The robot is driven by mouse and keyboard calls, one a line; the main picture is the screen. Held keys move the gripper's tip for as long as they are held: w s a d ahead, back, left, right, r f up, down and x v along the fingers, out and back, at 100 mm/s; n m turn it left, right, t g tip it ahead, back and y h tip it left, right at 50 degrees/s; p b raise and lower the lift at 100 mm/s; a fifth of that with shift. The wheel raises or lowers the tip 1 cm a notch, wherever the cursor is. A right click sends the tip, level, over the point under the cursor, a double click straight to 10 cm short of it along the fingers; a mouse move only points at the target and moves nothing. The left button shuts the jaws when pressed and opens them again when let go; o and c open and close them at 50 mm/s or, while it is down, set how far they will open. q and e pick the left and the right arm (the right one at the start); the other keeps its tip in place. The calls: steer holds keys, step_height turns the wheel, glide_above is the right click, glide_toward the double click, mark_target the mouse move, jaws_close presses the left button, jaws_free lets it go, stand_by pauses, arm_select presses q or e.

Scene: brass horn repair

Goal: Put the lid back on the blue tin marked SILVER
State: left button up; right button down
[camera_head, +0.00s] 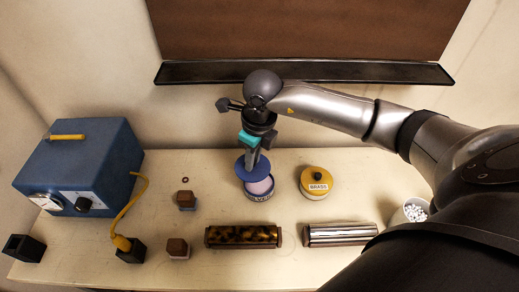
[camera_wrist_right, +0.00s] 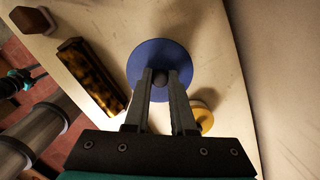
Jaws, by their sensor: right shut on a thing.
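The blue lid (camera_head: 246,168) is in my right gripper (camera_head: 253,160), held tilted over the open tin marked SILVER (camera_head: 260,194). There the lid hides the tin. In the head view I cannot tell whether the lid touches the tin's rim.
A yellow tin marked BRASS (camera_head: 317,187) stands close on the right. A tortoiseshell-patterned roll (camera_head: 243,236) and a silver roll (camera_head: 338,234) lie in front. A cup of white beads (camera_head: 415,211) stands right.

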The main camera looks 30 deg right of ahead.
steer(key=shift+s+d+f+m, duration=0.1)
steer(key=shift+d+m, duration=0.25)
steer(key=shift+m, duration=0.25)
steer(key=shift+s+d+f+m, duration=0.1)
steer(key=shift+d+m, duration=0.2)
steer(key=shift+m, duration=0.3)
steer(key=shift+d+f+m, duration=0.15)
steer(key=shift+m, duration=0.15)
steer(key=shift+f+b, duration=2.25)
steer(key=shift+f, duration=0.9)
steer(key=shift+f+b, duration=0.2)
steer(key=shift+b, duration=0.1)
steer(key=shift+c, duration=1)
jaws_free()
steer(key=shift+r, duration=0.1)
